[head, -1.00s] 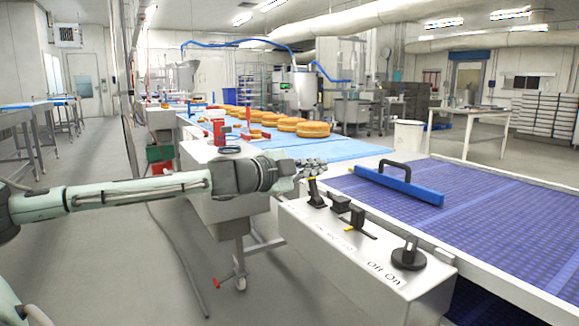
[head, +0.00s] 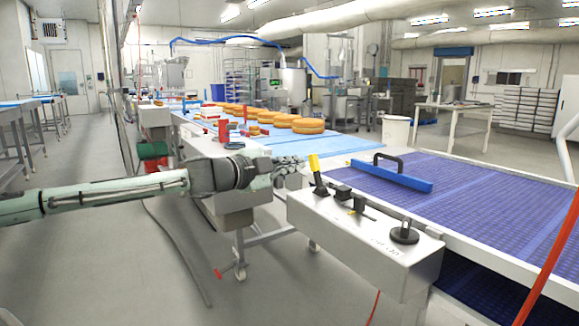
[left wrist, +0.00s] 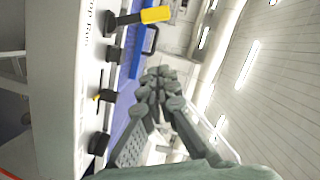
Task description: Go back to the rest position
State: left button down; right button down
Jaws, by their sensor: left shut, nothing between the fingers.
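My left gripper (head: 289,174) reaches in from the left in the head view, just left of the control box (head: 365,236). Its fingers are shut and empty. A lever with a yellow handle (head: 313,162) stands on the box's left end, close to the fingertips with a small gap. In the left wrist view the closed fingers (left wrist: 158,76) point away from the camera, and the lever's yellow handle (left wrist: 156,14) is apart from them. My right gripper is not in view.
The box also carries black switches and a round knob (head: 404,234). Behind it is a blue mesh conveyor (head: 480,205) with a blue bar (head: 396,178) on it. Filled rounds (head: 307,126) lie on the light blue belt further back. Open floor is at the left.

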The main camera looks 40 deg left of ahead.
pick_arm(q)
jog(key=shift+w+f, duration=0.1)
dwell(0.4)
jog(key=s+a+f+n+g+y, duration=0.1)
jog(key=s+f+n+g, duration=0.15)
jog(key=f, duration=1.05)
jog(key=s+a+f+n+g+y, duration=0.1)
jog(key=s+f+n+y, duration=0.15)
jog(key=f, duration=1.05)
jog(key=s+a+f+n+g+y, duration=0.1)
jog(key=s+f+n+g, duration=0.15)
jog(key=f, duration=1.05)
jog(key=s+d+f+n+g, duration=0.2)
jog(key=s+d+f, duration=0.2)
jog(key=s+f, duration=0.45)
jog(key=s+d+f+n+g, duration=0.15)
jog(key=s+d+f, duration=0.35)
jog(key=f, duration=0.6)
jog(key=s+d+f+g, duration=0.2)
jog(key=s+d+f, duration=0.2)
jog(key=s, duration=0.3)
jog(key=s+d+f+n+g, duration=0.1)
jog(key=s+d+f+g, duration=0.2)
jog(key=s+f, duration=0.3)
jog(key=shift+s+d+h, duration=0.45)
jog(key=shift+s+d, duration=0.1)
jog(key=shift+s, duration=0.7)
